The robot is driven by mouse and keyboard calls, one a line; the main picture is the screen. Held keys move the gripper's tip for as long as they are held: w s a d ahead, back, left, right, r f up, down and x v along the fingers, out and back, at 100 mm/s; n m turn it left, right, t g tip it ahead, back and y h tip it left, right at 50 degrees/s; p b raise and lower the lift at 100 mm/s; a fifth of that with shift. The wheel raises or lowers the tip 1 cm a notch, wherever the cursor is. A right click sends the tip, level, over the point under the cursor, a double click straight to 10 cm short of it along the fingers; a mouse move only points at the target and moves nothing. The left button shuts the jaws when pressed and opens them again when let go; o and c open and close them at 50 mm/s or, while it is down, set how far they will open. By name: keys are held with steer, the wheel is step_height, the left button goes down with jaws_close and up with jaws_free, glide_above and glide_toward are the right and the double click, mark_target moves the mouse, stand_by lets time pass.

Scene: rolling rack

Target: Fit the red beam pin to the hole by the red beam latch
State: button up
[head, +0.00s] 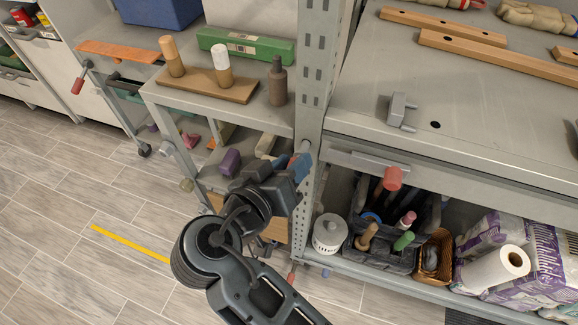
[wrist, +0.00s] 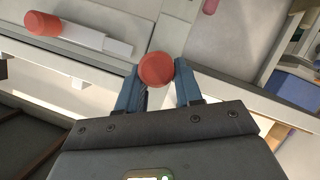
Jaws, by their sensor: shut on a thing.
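My gripper (wrist: 160,78) is shut on the red beam pin (wrist: 155,68), whose round red head shows between the blue fingertips in the wrist view. The pin's shaft is hidden behind its head. In the head view my gripper (head: 299,166) is at the grey rack post, left of the red beam latch. The latch is a grey bar (head: 362,161) with a red knob (head: 393,178) on the beam's front; its red knob also shows at upper left in the wrist view (wrist: 42,24). I cannot see the hole or tell whether the pin is in it.
A slotted grey post (head: 318,70) rises beside my gripper. A grey bracket (head: 400,110) lies on the right shelf. Left of the post, a shelf holds a wooden board (head: 207,84) with pegs and a dark bottle (head: 278,82). Below the beam stands a dark tool caddy (head: 385,255).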

mark_target(302, 147)
steer(key=shift+w+d, duration=0.1)
steer(key=shift+w, duration=0.2)
steer(key=shift+w+d, duration=0.1)
steer(key=shift+w, duration=0.2)
steer(key=shift+w+d+b, duration=0.15)
steer(key=shift+w+d, duration=0.05)
steer(key=shift+w, duration=0.35)
steer(key=shift+w+d+b, duration=0.15)
steer(key=shift+w+d, duration=0.05)
steer(key=shift+w, duration=0.3)
steer(key=o, duration=1.2)
steer(key=shift+c, duration=0.2)
steer(key=b+v, duration=0.1)
steer(key=v, duration=0.6)
steer(key=shift+s+a+r, duration=0.2)
steer(key=shift+s, duration=0.1)
